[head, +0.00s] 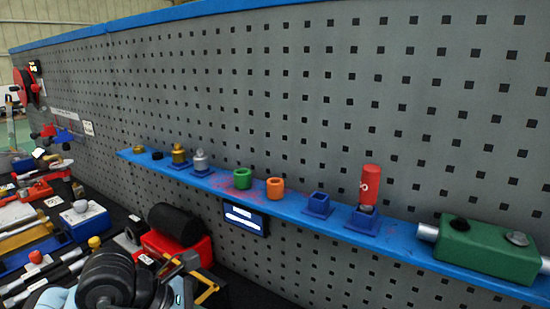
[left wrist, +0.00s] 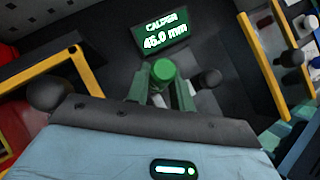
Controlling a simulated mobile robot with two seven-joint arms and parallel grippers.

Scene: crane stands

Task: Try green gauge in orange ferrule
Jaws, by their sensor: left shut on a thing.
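The orange ferrule (head: 275,188) stands on the long blue shelf (head: 408,244) on the pegboard, right of a green ring (head: 242,178). My left gripper (left wrist: 162,82) is shut on the green gauge (left wrist: 163,69), a small green cylinder, seen end-on between the two fingers in the left wrist view. I cannot make out the gauge or the fingertips in the head view, where dark arm parts of mine fill the lower left, well away from the ferrule. My right gripper is not in view.
An empty blue square holder (head: 319,204) and a red cylinder (head: 370,184) in another holder stand right of the ferrule. A green block (head: 485,248) is at the shelf's right end. Metal weights (head: 201,162) stand left. A caliper display (left wrist: 163,36) reads 46.0 mm.

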